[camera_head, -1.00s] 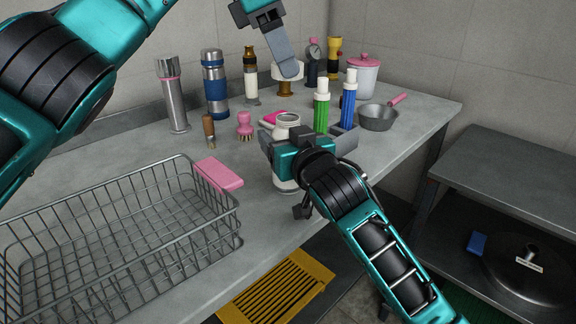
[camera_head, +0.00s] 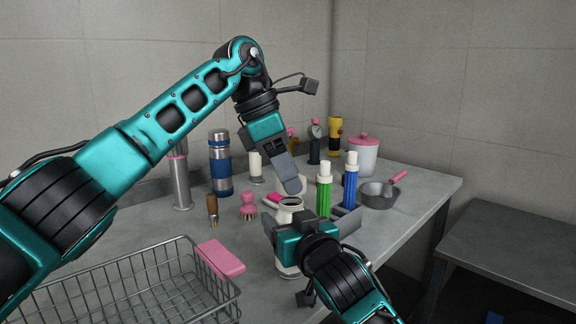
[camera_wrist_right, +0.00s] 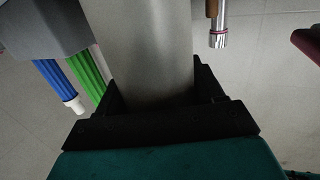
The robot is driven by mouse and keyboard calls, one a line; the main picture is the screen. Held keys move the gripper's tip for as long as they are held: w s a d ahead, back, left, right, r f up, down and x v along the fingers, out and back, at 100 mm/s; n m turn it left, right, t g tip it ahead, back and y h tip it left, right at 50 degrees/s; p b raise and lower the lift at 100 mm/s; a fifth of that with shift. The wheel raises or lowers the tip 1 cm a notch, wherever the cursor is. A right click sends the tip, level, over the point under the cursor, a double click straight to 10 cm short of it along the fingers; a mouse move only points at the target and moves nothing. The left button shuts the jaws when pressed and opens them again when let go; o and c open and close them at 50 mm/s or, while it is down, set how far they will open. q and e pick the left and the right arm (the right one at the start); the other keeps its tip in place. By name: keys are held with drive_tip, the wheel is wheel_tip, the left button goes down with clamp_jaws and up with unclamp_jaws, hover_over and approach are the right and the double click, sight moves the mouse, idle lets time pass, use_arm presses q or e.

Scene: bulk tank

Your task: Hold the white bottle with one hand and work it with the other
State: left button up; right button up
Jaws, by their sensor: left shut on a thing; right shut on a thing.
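The white bottle (camera_head: 289,216) is upright near the front edge of the counter, its round grey-rimmed mouth facing up. My right gripper (camera_head: 294,226) is shut around its body and hides its middle. In the right wrist view the bottle (camera_wrist_right: 150,48) looks grey and fills the space between the jaws. My left gripper (camera_head: 291,184) points down just above the mouth. It is shut on a white round piece that looks like a cap (camera_head: 303,184), mostly hidden by the finger. I cannot tell whether cap and bottle touch.
A green bottle (camera_head: 324,195) and a blue bottle (camera_head: 350,187) stand close to the right. A pan (camera_head: 378,195) lies beyond them. A pink brush (camera_head: 248,207) and a wire basket (camera_head: 135,285) are to the left. Flasks stand along the wall.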

idle(0.4)
use_arm(q)
drive_tip(key=shift+f, duration=0.9)
drive_tip(key=shift+f, duration=0.55)
use_arm(e)
clamp_jaws()
use_arm(q)
drive_tip(key=shift+w+m+g, duration=0.1)
drive_tip(key=shift+m+g, duration=0.6)
drive_tip(key=shift+m, duration=1)
drive_tip(key=o, duration=1)
